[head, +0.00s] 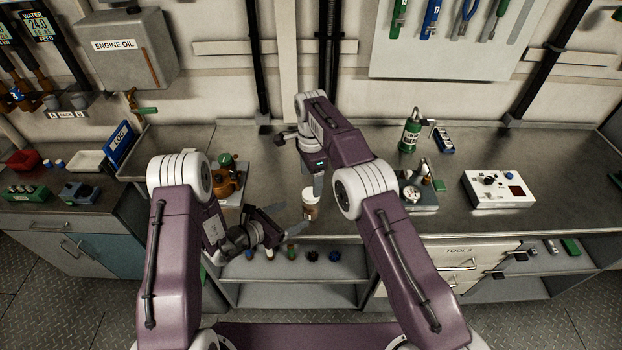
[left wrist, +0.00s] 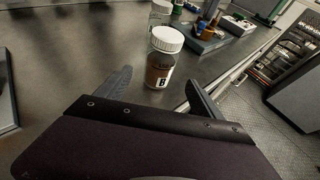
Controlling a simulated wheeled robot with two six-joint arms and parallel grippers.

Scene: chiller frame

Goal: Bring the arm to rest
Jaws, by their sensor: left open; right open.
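My left gripper (head: 292,217) is open and empty at the front edge of the metal bench (head: 372,212). A brown bottle (head: 310,210) with a white cap stands upright on the bench, just beyond its fingers. In the left wrist view the bottle (left wrist: 161,68) shows a label marked B and appears between the open fingers (left wrist: 158,84), with no clear contact. My right gripper (head: 299,162) is open over the bench, behind the bottle, with its arm reaching in from the right. Nothing shows between its fingers.
An orange-brown device (head: 227,180) stands left of my left gripper. A green bottle (head: 410,134), a gauge unit (head: 418,196) and a white control box (head: 497,190) are on the right. A shelf with small knobs lies below the bench edge. The bench's back middle is mostly clear.

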